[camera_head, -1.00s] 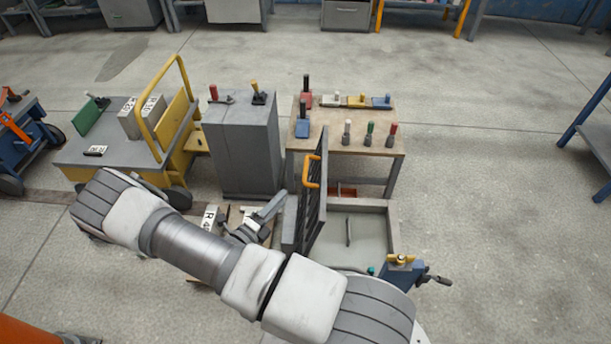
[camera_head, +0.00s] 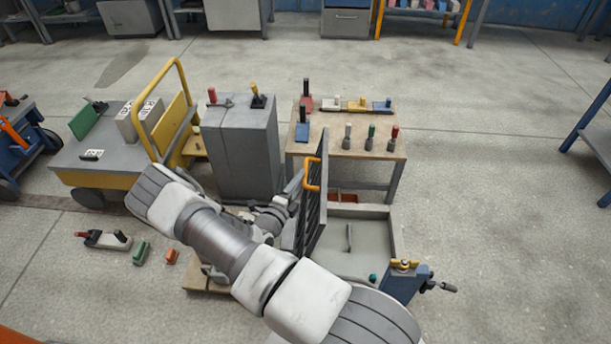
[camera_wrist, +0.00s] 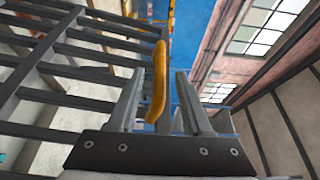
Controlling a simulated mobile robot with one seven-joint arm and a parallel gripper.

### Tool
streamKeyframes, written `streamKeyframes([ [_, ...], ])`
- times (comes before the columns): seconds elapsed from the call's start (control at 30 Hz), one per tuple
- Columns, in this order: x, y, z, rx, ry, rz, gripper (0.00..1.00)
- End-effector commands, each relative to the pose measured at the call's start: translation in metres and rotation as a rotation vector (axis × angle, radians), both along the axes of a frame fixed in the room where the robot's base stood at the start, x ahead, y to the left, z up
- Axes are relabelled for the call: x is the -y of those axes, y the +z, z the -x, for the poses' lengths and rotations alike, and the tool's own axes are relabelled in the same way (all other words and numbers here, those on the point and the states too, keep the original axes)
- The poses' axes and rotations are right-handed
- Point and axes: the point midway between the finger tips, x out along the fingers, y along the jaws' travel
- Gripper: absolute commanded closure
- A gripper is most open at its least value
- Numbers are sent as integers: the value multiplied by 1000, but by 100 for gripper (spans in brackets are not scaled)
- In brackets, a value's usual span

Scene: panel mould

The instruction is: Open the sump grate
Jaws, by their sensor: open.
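The sump grate (camera_head: 313,218), a dark barred panel, stands nearly upright at the left side of the sump box (camera_head: 398,236). Its orange handle (camera_head: 312,174) is on the upper part. In the wrist view the grate's bars (camera_wrist: 75,72) fill the left side, and the handle (camera_wrist: 158,85) shows between the two fingers. My gripper (camera_wrist: 160,72) is open, with a gap on both sides of the handle. In the head view my gripper (camera_head: 294,186) is just left of the grate and partly hidden by my arm.
A workbench (camera_head: 350,147) with several coloured handles stands behind the sump. A grey cabinet (camera_head: 240,150) and a yellow cart (camera_head: 90,178) are to the left. A blue clamp-like fixture (camera_head: 403,280) is at the sump's front right corner. Open floor lies to the right.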

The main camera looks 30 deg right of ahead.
Motion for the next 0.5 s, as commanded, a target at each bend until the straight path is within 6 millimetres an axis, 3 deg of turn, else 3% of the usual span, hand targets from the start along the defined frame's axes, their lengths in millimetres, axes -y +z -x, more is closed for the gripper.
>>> streamKeyframes([
  [0.2,28,-1,-16,2,-1,-1,50],
  [0.5,37,0,-22,0,0,0,50],
])
